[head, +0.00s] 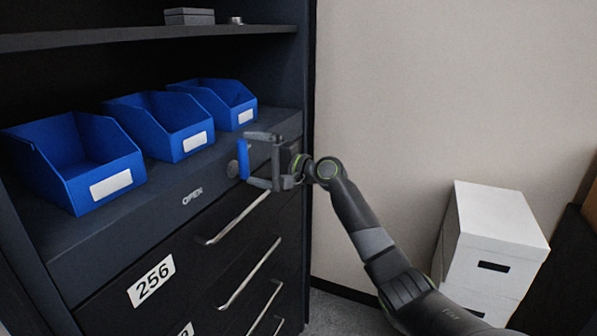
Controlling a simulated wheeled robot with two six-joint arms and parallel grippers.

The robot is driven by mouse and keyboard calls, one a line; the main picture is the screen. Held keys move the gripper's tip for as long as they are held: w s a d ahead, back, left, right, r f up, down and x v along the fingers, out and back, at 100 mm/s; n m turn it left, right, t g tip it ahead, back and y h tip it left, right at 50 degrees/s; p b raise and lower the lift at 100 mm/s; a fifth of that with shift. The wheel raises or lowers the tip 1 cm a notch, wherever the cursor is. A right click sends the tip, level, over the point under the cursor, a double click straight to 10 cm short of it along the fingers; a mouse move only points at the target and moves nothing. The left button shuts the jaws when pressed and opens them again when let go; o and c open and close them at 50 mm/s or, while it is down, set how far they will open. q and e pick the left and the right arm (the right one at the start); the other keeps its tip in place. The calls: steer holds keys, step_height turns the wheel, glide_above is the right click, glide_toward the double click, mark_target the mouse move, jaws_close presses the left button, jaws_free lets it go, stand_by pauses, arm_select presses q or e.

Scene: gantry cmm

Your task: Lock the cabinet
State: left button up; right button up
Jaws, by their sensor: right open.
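The dark cabinet (95,238) stands at the left with its drawers closed. A blue upright lever (243,160) stands out from its upper front panel, beside a round grey disc (232,169). The word OPEN (192,196) is printed on the panel left of the lever. My right gripper (250,160) is open, with one finger above and one below the lever, close around it. I cannot tell whether the fingers touch the lever. My left gripper is not in view.
Three blue bins (75,160) sit on the cabinet above the panel. Drawer handles (240,218) stick out below. A shelf (150,35) with a grey box (189,16) hangs above. White boxes (490,245) stand at the right.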

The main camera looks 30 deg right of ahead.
steer(key=b+v, duration=0.5)
steer(key=v, duration=0.9)
steer(key=shift+d, duration=0.15)
steer(key=shift+s, duration=0.1)
